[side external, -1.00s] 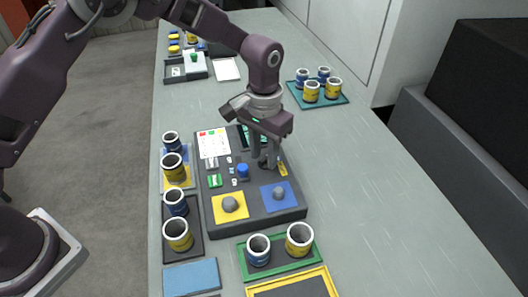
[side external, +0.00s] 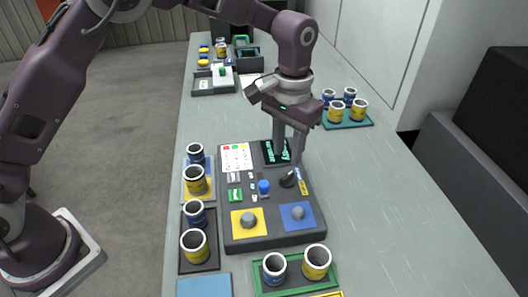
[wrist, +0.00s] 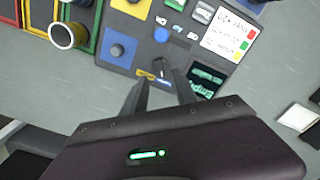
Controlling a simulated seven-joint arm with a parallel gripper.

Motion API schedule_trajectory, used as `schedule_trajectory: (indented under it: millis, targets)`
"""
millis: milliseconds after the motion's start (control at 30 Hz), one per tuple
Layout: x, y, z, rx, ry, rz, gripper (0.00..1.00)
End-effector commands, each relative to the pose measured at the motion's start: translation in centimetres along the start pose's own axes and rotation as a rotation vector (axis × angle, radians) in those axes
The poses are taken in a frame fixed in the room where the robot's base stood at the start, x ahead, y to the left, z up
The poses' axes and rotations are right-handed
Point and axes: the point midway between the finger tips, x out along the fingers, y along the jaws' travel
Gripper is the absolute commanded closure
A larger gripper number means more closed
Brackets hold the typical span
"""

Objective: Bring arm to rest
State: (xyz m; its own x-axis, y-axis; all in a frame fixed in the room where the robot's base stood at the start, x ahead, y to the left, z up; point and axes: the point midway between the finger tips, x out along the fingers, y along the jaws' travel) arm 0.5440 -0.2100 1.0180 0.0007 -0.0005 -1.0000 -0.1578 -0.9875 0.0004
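My gripper (side external: 287,164) points down above the dark control panel (side external: 272,235), close to a black lever knob (side external: 288,181) beside a yellow label. Its two fingers are apart with nothing seen between them. In the wrist view my gripper (wrist: 160,92) also shows its fingers spread, with the black lever (wrist: 160,68) just beyond the tips. The fingertips look a little clear of the lever.
The panel has a small screen (side external: 275,152), a blue button (side external: 264,186) and two grey knobs. Blue and yellow cups stand in trays left of and before the panel. More cups stand on a teal tray (side external: 366,121) behind right. The bench's right side (side external: 400,215) is clear.

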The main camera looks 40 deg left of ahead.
Motion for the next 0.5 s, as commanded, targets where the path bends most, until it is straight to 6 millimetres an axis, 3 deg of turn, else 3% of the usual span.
schedule_trajectory:
  millis: [67,133,233,300,400,500]
  targets:
    - [-0.7,-0.3,0.2,-0.003,0.007,0.002,0.66]
    - [-3.0,-1.4,1.0,-0.015,0.034,0.01,0.66]
    - [-8.5,-4.1,4.2,-0.043,0.103,0.025,0.66]
    - [-12.2,-6.2,7.8,-0.064,0.163,0.031,0.66]
    - [-15.8,-8.8,13.9,-0.091,0.253,0.03,0.66]
    - [-17.1,-10.5,20.5,-0.115,0.342,0.016,0.66]
